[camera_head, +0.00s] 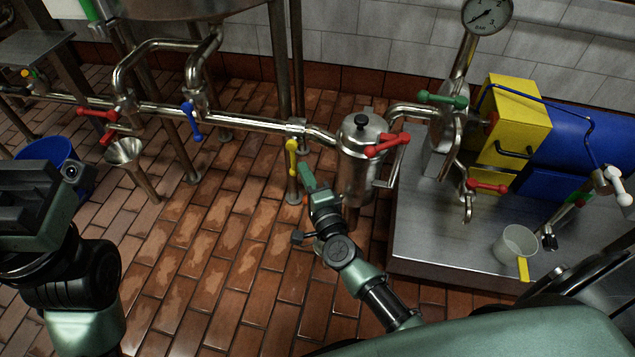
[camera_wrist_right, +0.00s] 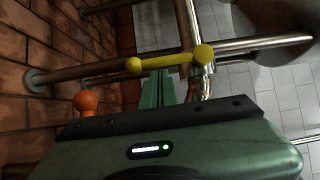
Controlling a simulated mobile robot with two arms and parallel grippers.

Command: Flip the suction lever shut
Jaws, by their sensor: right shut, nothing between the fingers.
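A yellow lever (camera_head: 291,157) sits on the steel pipe (camera_head: 250,121) left of the lidded steel pot (camera_head: 360,150). In the head view it points down across the picture. In the right wrist view the yellow lever (camera_wrist_right: 170,61) lies nearly level, just beyond my fingers. My right gripper (camera_head: 306,176) is shut and empty, its green fingertips close beside the lever's lower end. They also show in the wrist view (camera_wrist_right: 157,88); I cannot tell whether they touch the lever. My left gripper (camera_head: 40,195) is at the left edge, fingers not clear.
A blue lever (camera_head: 191,120) and red levers (camera_head: 97,114) are on the pipe to the left. A red lever (camera_head: 388,144) is by the pot, a green one (camera_head: 443,99) near the gauge (camera_head: 487,14). A cup (camera_head: 516,245) stands on the steel plinth (camera_head: 430,257). The tiled floor is mostly clear.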

